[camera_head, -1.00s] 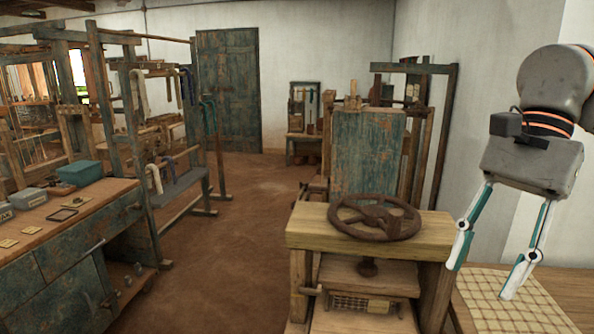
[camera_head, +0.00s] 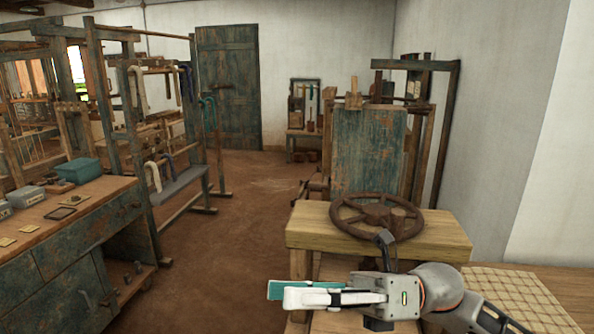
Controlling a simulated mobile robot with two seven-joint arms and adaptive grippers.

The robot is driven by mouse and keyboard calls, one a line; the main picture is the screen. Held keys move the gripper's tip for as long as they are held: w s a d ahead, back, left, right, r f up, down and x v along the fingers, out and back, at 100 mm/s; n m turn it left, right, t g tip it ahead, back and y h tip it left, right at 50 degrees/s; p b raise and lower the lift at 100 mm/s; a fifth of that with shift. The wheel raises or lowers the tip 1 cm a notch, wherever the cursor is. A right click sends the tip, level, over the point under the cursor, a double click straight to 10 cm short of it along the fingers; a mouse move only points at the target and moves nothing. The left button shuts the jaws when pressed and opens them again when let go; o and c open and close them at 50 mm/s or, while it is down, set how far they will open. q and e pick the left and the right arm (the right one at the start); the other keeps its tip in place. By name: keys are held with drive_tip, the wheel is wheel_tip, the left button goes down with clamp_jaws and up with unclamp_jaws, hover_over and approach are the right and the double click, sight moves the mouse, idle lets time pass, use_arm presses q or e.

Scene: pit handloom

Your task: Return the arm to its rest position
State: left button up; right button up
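My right arm comes in from the lower right. My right gripper (camera_head: 280,292) lies low in front of the wooden stand, with its fingers pointing left. I see the fingers side-on and overlapping, one teal and one white, so the gap between them does not show. No object shows at the fingertips. My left arm and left gripper are out of view.
A rusty handwheel (camera_head: 376,213) tops the wooden stand (camera_head: 310,238), right behind my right gripper. A woven mat (camera_head: 525,300) lies on the table at right. A drawer bench (camera_head: 105,215) with small boxes stands left. The brown floor (camera_head: 225,260) between is clear.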

drive_tip(key=w+d+f+m+t+h, duration=0.35)
drive_tip(key=f+m+t, duration=0.4)
drive_tip(key=m, duration=0.35)
drive_tip(key=w+d+f+m+t+h, duration=0.2)
drive_tip(key=w+f+m+t, duration=0.2)
drive_tip(key=f+m+t, duration=0.5)
drive_tip(key=w+d+f+m+t+h, duration=0.25)
drive_tip(key=m+t, duration=0.35)
drive_tip(key=m, duration=0.6)
drive_tip(key=s+d+f+m+g+h, duration=0.2)
drive_tip(key=s+d+f+m+h, duration=0.1)
drive_tip(key=f, duration=0.7)
drive_tip(key=s+d+f+m+g+h, duration=0.2)
drive_tip(key=s+d+f+m, duration=0.3)
drive_tip(key=f, duration=0.5)
drive_tip(key=s+d+f+m+g+h, duration=0.2)
drive_tip(key=s+d+f+m+h, duration=0.2)
drive_tip(key=s+f, duration=0.4)
wheel_tip(320, 180, down, 2)
drive_tip(key=shift+f+m, duration=0.2)
drive_tip(key=shift+m, duration=0.6)
drive_tip(key=shift+d, duration=0.1)
